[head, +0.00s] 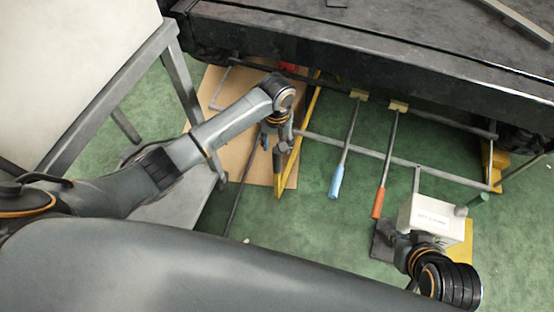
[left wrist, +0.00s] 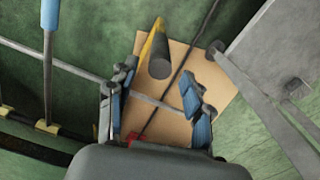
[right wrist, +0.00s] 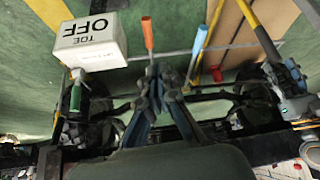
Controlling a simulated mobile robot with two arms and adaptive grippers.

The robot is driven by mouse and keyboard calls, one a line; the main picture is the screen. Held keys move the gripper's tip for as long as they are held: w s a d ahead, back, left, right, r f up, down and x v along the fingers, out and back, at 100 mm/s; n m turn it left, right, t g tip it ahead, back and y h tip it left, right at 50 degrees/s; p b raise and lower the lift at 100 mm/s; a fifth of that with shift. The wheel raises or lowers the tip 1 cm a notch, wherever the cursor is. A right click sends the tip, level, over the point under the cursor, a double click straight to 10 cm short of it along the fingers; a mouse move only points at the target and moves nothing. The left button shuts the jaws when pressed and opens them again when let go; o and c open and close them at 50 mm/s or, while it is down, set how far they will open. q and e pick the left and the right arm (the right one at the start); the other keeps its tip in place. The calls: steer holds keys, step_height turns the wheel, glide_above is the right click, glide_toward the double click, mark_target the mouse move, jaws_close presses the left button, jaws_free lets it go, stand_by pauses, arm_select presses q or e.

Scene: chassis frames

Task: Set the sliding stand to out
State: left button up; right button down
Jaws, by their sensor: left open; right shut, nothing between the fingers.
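No label that I can read names the sliding stand. A yellow bar (head: 313,100) comes out from under the dark frame and ends in a dark cylindrical grip (left wrist: 160,62). My left gripper (head: 283,147) hangs over the bar's near end. In the left wrist view its fingers (left wrist: 158,90) are apart, with the grip showing beyond the gap; contact is not visible. My right gripper (right wrist: 158,78) is shut and empty, near the white block (right wrist: 90,42) marked "TOE OFF". Rods with a blue handle (head: 336,181) and an orange handle (head: 378,203) lie between the arms.
The dark chassis frame (head: 400,75) spans the back. A grey cross rail (head: 400,160) runs below it. A green handle (head: 478,200) is at the right. A brown board (head: 237,110) lies on the green floor. A grey metal stand (head: 178,80) is at the left.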

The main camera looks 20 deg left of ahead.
mark_target(277, 159)
arm_select(q)
step_height(277, 159, down, 5)
steer(key=shift+r+b, duration=0.1)
steer(key=shift+b, duration=0.85)
step_height(277, 159, down, 3)
steer(key=shift+f+b, duration=0.15)
steer(key=shift+b, duration=0.5)
steer(key=shift+f, duration=0.15)
arm_select(e)
steer(key=w+a+r+t+y, duration=0.2)
steer(key=w+a+r+t, duration=0.2)
steer(key=w+r+t, duration=0.5)
steer(key=shift+w+a+r+y, duration=0.4)
steer(key=shift+w+r, duration=0.7)
steer(key=shift+r, duration=0.3)
arm_select(q)
jaws_close()
